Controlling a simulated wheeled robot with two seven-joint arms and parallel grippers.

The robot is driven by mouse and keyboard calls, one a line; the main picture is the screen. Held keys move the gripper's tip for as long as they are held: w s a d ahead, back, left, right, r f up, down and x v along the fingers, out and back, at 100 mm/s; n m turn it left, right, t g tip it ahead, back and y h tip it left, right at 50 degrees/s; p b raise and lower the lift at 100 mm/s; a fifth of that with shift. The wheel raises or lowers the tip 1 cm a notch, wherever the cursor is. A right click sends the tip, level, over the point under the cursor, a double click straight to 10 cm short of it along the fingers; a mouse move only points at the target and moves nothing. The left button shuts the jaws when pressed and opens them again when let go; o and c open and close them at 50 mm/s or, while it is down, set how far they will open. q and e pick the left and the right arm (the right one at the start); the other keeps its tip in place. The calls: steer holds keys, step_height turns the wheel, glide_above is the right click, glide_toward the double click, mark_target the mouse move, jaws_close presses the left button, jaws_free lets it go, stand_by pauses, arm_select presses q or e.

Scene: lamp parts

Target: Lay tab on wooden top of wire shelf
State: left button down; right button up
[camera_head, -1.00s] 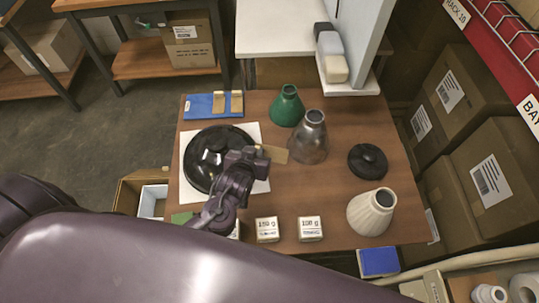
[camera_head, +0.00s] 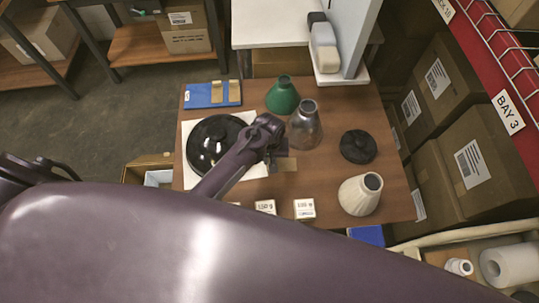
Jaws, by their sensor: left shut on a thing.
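My left gripper (camera_head: 273,158) is over the middle of the brown wooden table, seen from above and partly hidden by its own wrist. It is shut on a flat tan tab (camera_head: 288,164), which sticks out to its right, in front of the grey metal lamp shade (camera_head: 305,126). The fingertips are too small to see clearly. Two more tan tabs (camera_head: 217,92) lie on a blue pad (camera_head: 200,97) at the table's far left. I cannot make out a wooden top on a wire shelf; a red rack with white wire (camera_head: 490,45) stands at upper right. My right gripper is not in view.
The table (camera_head: 330,172) holds a black disc (camera_head: 212,140) on a white sheet, a green shade (camera_head: 282,95), a black round part (camera_head: 357,146), a cream shade (camera_head: 360,194) and small boxes (camera_head: 304,208). Cartons (camera_head: 465,160) stand to the right. A white shelf (camera_head: 270,25) is behind.

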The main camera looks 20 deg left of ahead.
arm_select(q)
steer(key=shift+f+b, duration=3.15)
steer(key=shift+f, duration=0.25)
steer(key=c, duration=1.3)
jaws_free()
steer(key=shift+c, duration=0.2)
